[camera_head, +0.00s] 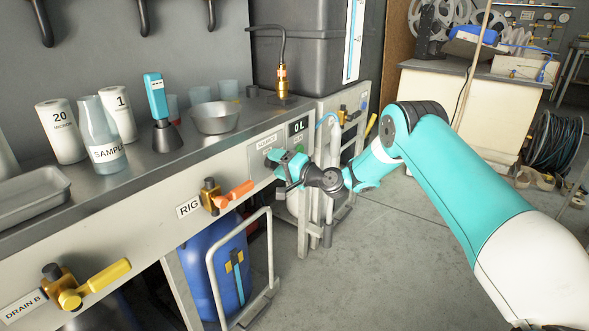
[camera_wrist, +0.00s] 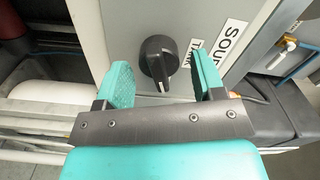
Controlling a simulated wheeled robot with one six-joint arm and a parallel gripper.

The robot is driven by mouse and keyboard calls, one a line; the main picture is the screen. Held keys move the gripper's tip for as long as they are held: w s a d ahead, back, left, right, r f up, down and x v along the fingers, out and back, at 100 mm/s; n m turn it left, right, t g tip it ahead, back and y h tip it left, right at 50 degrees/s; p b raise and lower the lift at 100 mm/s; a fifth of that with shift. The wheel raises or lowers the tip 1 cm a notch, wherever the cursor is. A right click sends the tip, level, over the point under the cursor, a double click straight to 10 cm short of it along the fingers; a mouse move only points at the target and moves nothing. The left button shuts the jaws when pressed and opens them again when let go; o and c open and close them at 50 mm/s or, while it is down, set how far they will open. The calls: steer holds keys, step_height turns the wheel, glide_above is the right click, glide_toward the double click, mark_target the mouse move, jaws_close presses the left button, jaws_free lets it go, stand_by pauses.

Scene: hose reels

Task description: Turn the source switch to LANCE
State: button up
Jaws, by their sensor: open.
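The source switch is a black rotary knob (camera_wrist: 159,60) on a grey panel (camera_wrist: 118,25). In the wrist view its grip bar runs up and down the picture, with a pale mark at its lower end. A TANK label (camera_wrist: 194,53) and a partly cut-off SOUR... label (camera_wrist: 231,42) are to its right. No LANCE label is readable. My gripper (camera_wrist: 162,78) is open, one finger on each side of the knob, with visible gaps. Whether the fingertips reach past its face is unclear. In the head view my gripper (camera_head: 280,168) is at the panel and hides the knob.
A 0 L display (camera_head: 298,126) is just above my gripper. The orange RIG valve handle (camera_head: 236,194) sticks out to the left, and the yellow DRAIN B handle (camera_head: 108,276) further left. A hand truck (camera_head: 268,258) with a blue drum (camera_head: 222,262) stands below.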

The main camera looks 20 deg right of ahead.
steer(key=b+v, duration=0.7)
steer(key=v, duration=1)
steer(key=shift+b, duration=0.3)
steer(key=s+a+r+n+g, duration=0.4)
steer(key=s+a+n+g, duration=0.2)
steer(key=s+a, duration=0.3)
steer(key=s+a+r+n+g, duration=0.3)
steer(key=s+a+n+g, duration=0.25)
steer(key=s+a, duration=0.4)
steer(key=s+d+n+g+h+p, duration=0.1)
steer(key=s+d+g+h, duration=0.15)
steer(key=s, duration=0.65)
steer(key=s+d+n+g+h, duration=0.15)
steer(key=s+h, duration=0.25)
steer(key=s, duration=0.5)
step_height(320, 180, up, 39)
steer(key=p, duration=3.8)
steer(key=shift+w+a+t, duration=0.35)
steer(key=shift+w+t, duration=0.1)
